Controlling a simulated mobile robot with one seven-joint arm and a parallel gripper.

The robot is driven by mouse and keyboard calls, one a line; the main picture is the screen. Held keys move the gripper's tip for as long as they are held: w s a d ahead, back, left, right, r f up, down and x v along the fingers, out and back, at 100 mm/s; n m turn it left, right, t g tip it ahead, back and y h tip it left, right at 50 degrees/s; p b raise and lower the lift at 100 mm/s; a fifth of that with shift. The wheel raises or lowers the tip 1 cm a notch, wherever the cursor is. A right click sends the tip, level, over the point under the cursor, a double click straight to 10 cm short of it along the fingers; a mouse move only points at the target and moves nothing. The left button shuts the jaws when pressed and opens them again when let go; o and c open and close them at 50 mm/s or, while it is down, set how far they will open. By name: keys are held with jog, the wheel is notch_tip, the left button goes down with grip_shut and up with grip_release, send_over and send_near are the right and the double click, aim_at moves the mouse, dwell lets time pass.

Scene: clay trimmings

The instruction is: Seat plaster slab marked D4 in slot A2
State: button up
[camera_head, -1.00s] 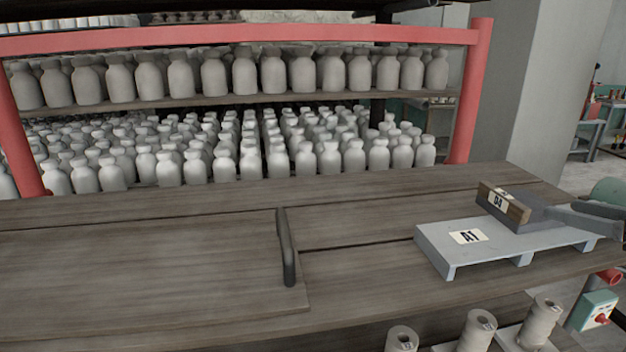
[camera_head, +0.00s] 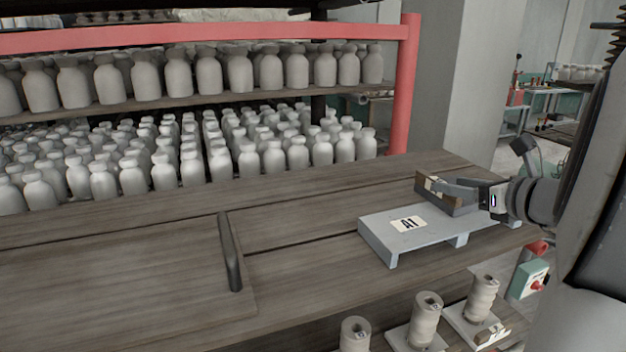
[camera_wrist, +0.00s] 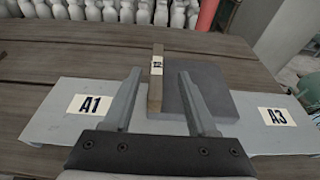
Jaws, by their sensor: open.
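In the wrist view the slab (camera_wrist: 155,90) stands between the A1 label (camera_wrist: 90,104) and the A3 label (camera_wrist: 277,116). The A2 label is not visible. My gripper (camera_wrist: 159,73) is open, with one finger on each side of the slab and a gap on the left. In the head view my gripper (camera_head: 450,186) partly covers the slab's label.
Several spools (camera_head: 427,318) stand below the front edge. Shelves of grey bottles (camera_head: 180,160) with a red post (camera_head: 404,90) stand behind.

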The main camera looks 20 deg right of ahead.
aim_at(439, 180)
jog(key=x, duration=0.5)
jog(key=shift+s+a, duration=0.1)
jog(key=shift+a, duration=0.15)
grip_shut()
dwell(1.1)
